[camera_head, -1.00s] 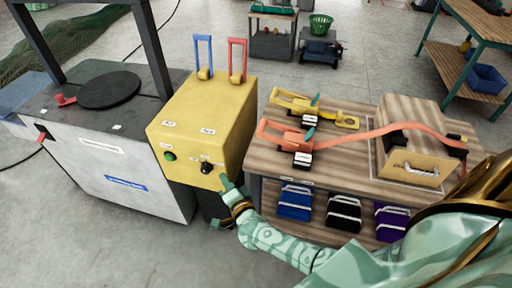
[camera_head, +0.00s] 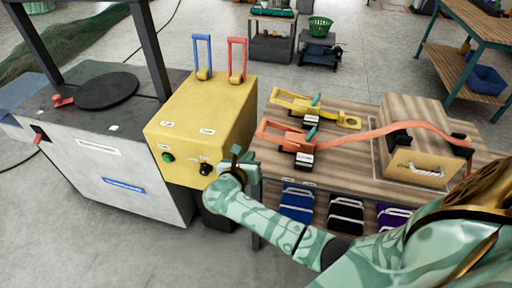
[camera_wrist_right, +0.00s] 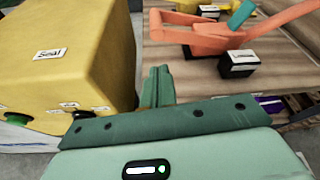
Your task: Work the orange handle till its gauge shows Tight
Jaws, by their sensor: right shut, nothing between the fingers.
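The orange handle (camera_head: 272,134) is part of an orange ratchet on the near left of the wooden bench, and it sticks up tilted to the left. It also shows in the wrist view (camera_wrist_right: 178,38). A small black-and-white gauge box (camera_head: 304,161) sits by the ratchet; its writing is too small to read, also in the wrist view (camera_wrist_right: 238,64). An orange strap (camera_head: 375,134) runs from the ratchet over a wooden crate. My right gripper (camera_head: 238,153) is shut and empty, left of the handle and apart from it, beside the yellow box. My left gripper is not in view.
The yellow box (camera_head: 205,105), with blue and red levers on top, stands left of the bench (camera_head: 345,178). A yellow ratchet (camera_head: 300,104) lies behind the orange one. Blue, black and purple bins (camera_head: 345,215) sit on the shelf below.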

